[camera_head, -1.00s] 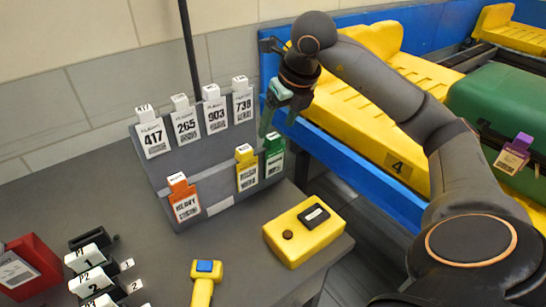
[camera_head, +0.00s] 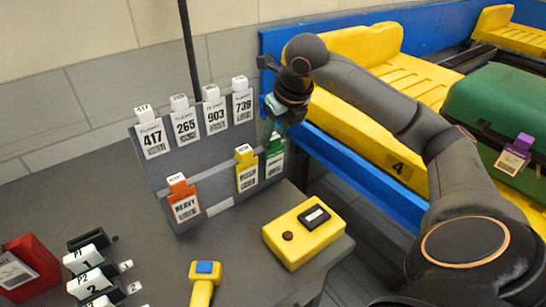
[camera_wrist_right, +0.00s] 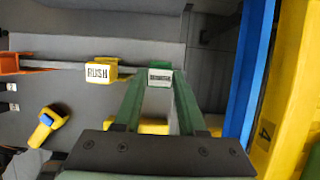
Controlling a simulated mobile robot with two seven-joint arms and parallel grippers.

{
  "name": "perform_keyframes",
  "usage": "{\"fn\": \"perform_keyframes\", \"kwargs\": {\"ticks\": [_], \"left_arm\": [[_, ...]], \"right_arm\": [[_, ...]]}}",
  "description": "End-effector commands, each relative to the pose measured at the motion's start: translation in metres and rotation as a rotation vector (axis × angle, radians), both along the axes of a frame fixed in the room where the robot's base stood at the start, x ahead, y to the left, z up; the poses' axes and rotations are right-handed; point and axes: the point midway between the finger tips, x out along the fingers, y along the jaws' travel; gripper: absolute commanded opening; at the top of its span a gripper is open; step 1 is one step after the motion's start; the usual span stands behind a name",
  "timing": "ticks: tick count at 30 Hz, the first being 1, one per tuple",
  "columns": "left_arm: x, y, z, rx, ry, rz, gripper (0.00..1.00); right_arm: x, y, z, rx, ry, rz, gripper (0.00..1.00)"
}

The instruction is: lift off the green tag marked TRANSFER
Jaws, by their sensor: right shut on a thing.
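The green tag (camera_head: 274,163) hangs at the right end of the lower row of the grey rack (camera_head: 215,158). Its white-topped head shows in the right wrist view (camera_wrist_right: 160,77), with lettering too small to read surely. My right gripper (camera_head: 270,132) is at the top of this tag, reaching down from above. In the wrist view its two green fingers (camera_wrist_right: 160,88) sit on either side of the tag's head, shut on it. The tag still appears at its place on the rack. My left gripper is not in view.
A yellow RUSH tag (camera_head: 246,170) hangs just left of the green one, and an orange HEAVY tag (camera_head: 183,203) further left. White numbered tags fill the upper row. A yellow box (camera_head: 290,245) stands in front. A blue conveyor rail (camera_head: 350,170) runs close on the right.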

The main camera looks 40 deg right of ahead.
Motion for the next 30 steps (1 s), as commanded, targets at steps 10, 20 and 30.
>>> {"fn": "perform_keyframes", "kwargs": {"ticks": [10,20,30], "left_arm": [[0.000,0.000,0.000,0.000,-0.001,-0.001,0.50],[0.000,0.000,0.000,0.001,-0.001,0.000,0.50],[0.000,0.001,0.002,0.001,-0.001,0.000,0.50]], "right_arm": [[0.000,0.000,0.000,0.000,-0.001,0.000,0.00],[0.000,0.000,0.000,0.000,-0.001,0.000,0.00],[0.000,0.000,0.010,0.000,-0.003,0.000,0.00]]}}
